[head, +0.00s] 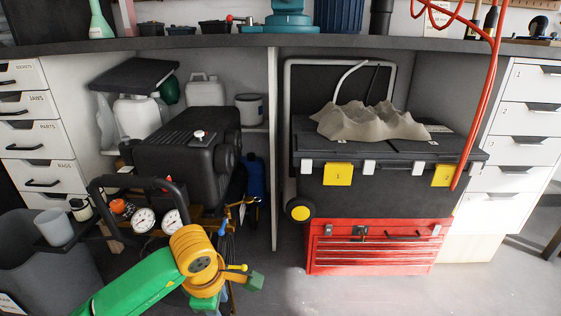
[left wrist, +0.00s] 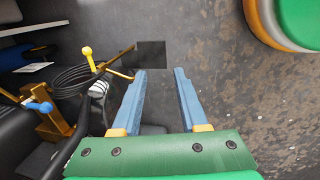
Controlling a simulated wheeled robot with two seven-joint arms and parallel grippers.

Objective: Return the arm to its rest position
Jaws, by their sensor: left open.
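My left arm, green with a yellow-orange joint, reaches in from the bottom left in the head view, low in front of the workbench. Its fingers cannot be made out there. In the left wrist view my left gripper (left wrist: 160,72) shows two blue fingers standing apart, with nothing between them. The fingers point over the grey floor (left wrist: 240,105). My right arm and gripper are in neither view.
A black compressor (head: 185,140) with gauges (head: 145,219) stands close behind my left arm. A grey bin (head: 45,255) is at the left. A red toolbox (head: 375,246) sits under a black case (head: 380,192). The workbench top (head: 190,43) spans above. Coiled black hose (left wrist: 85,75) lies left of the fingers.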

